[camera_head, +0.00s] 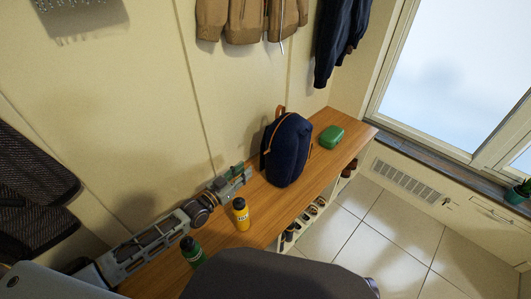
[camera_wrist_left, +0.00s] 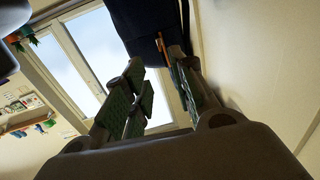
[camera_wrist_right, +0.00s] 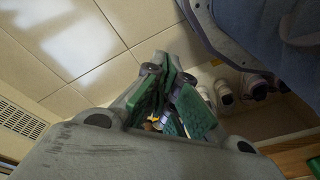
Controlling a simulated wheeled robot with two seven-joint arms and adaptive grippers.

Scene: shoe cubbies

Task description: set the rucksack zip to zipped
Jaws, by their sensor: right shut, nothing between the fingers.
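The dark blue rucksack (camera_head: 288,150) stands upright on the wooden bench, with a tan loop at its top. It also shows at the top of the left wrist view (camera_wrist_left: 148,25), with a small orange strip, possibly the zip pull (camera_wrist_left: 162,46), on its lower edge. My left gripper (camera_head: 240,174) is just left of the rucksack, low over the bench. In the left wrist view its fingers are apart and point at the rucksack, and the space between them looks empty. My right gripper (camera_wrist_right: 168,82) is shut and empty, away from the rucksack. The zip's state cannot be made out.
Coats hang above. Shoes (camera_wrist_right: 253,86) sit in cubbies below.

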